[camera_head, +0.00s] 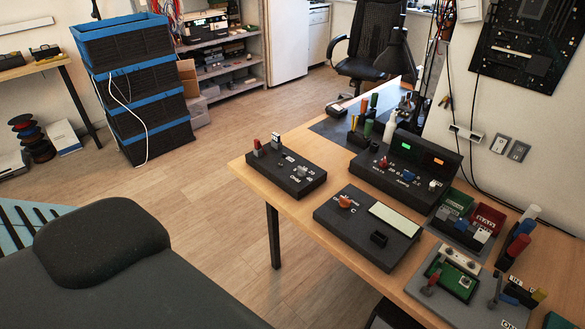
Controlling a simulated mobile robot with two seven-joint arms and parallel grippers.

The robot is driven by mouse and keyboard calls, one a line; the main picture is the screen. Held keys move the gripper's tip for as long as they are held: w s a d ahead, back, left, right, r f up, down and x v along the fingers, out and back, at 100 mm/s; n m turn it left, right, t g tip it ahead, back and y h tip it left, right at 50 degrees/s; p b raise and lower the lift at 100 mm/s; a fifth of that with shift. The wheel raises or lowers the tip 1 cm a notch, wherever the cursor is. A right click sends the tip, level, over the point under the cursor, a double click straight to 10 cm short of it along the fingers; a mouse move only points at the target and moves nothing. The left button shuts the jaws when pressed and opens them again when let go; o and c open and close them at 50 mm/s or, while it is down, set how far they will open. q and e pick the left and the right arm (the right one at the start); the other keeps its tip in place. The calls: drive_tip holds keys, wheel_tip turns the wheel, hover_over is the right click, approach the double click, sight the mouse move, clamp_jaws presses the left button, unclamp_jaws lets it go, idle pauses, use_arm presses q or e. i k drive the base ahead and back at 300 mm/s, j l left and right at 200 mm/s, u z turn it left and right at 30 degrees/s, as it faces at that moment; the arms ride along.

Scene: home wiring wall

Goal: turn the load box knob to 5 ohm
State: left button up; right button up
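The load box (285,176) is a low black box at the left end of the wooden table, with white markings that look like OHM. A small grey knob (302,172) sits on its top among white numbers. The numbers and the knob's pointing direction are too small to read. A red plug (257,144) and a grey-and-dark plug (276,141) stand at its far left edge. Neither of my grippers is in view, and nothing touches the knob.
A black meter box with an orange knob (345,201) lies in front on the table (290,207). A power supply (405,172) with lit displays stands behind it. Small bins (487,219) and a green circuit board (452,279) are at right. A large dark padded shape (100,245) fills the lower left.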

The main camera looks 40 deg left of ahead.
sight(302, 173)
drive_tip(key=u, duration=1.65)
drive_tip(key=i+l+u, duration=0.1)
drive_tip(key=i+u, duration=0.15)
drive_tip(key=i, duration=0.45)
